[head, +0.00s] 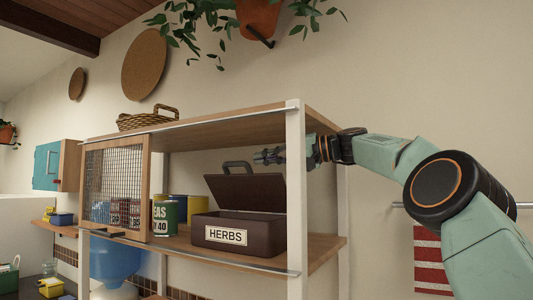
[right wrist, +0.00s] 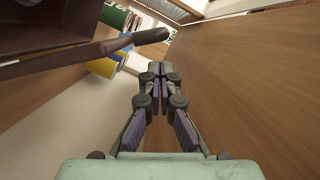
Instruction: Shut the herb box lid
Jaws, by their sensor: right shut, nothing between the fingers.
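The dark brown herb box (head: 212,225), labelled HERBS, stands on the middle shelf. Its lid (head: 250,192) is raised and leans back, with a dark handle (head: 238,166) at its top. My right gripper (head: 258,157) reaches in from the right, under the top board, and its fingertips are near the handle, above the lid. In the right wrist view the fingers (right wrist: 160,68) are together and empty. The lid (right wrist: 60,58) and its handle (right wrist: 150,36) show at upper left there, apart from the fingers. My left gripper is not in view.
A green can (head: 165,218) and a yellow can (head: 198,204) stand left of the box. A mesh door (head: 115,188) is at the shelf's left. The top board (head: 220,129) and white post (head: 295,200) bound the space near my right arm.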

